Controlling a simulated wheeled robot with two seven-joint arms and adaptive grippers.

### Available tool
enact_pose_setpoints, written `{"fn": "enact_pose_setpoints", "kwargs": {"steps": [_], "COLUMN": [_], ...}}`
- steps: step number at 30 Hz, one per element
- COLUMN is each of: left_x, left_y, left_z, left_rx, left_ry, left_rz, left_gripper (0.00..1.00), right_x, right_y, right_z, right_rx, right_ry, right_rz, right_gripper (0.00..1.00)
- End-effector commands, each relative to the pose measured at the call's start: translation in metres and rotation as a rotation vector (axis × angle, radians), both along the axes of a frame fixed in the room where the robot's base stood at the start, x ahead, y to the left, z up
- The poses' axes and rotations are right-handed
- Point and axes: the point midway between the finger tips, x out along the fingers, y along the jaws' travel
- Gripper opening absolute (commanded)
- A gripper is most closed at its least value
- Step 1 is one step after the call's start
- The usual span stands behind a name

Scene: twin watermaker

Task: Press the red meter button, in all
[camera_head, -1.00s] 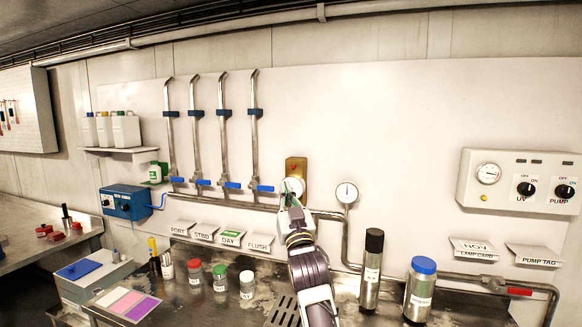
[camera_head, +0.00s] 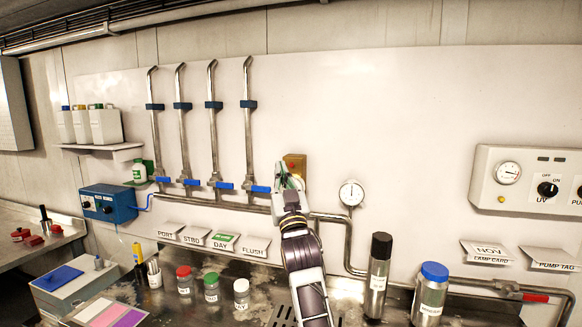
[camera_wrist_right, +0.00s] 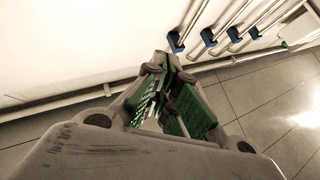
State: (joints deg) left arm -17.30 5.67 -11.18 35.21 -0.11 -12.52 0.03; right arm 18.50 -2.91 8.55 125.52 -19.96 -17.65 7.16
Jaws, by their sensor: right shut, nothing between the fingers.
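My right gripper (camera_head: 284,180) is in front of the back wall panel, with its arm rising from the bottom middle. It is shut and empty; its green-padded fingers also show in the right wrist view (camera_wrist_right: 168,105). It overlaps the lower left of a brass-coloured plate (camera_head: 295,161) on the wall. A pale round part below the plate is mostly hidden behind the gripper. I cannot make out a red button there, nor whether the fingertips touch anything. A round white gauge (camera_head: 352,193) sits on the pipe to the right. My left gripper is not in view.
Several steel pipes with blue valve handles (camera_head: 224,186) stand left of the gripper. Jars, a black-capped cylinder (camera_head: 378,275) and a blue-capped canister (camera_head: 430,293) stand on the steel counter. A control panel (camera_head: 520,180) with a gauge and knobs is at the right.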

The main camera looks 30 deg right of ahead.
Motion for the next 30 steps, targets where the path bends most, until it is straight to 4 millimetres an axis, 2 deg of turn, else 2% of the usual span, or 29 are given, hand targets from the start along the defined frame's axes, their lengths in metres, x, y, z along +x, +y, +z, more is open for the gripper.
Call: {"fn": "enact_pose_setpoints", "kwargs": {"steps": [5,16,30], "left_x": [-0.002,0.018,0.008], "left_y": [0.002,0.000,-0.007], "left_z": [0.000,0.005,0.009], "left_rx": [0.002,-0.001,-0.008], "left_ry": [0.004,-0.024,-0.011], "left_rz": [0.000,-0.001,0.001], "left_gripper": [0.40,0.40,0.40], "right_x": [0.002,0.017,0.044], "right_y": [-0.002,-0.019,-0.052], "right_z": [0.000,0.000,0.001], "right_rx": [0.000,-0.001,-0.001], "right_ry": [0.001,0.001,0.001], "right_rz": [-0.001,-0.001,-0.001], "right_gripper": [0.00,0.00,0.00]}}
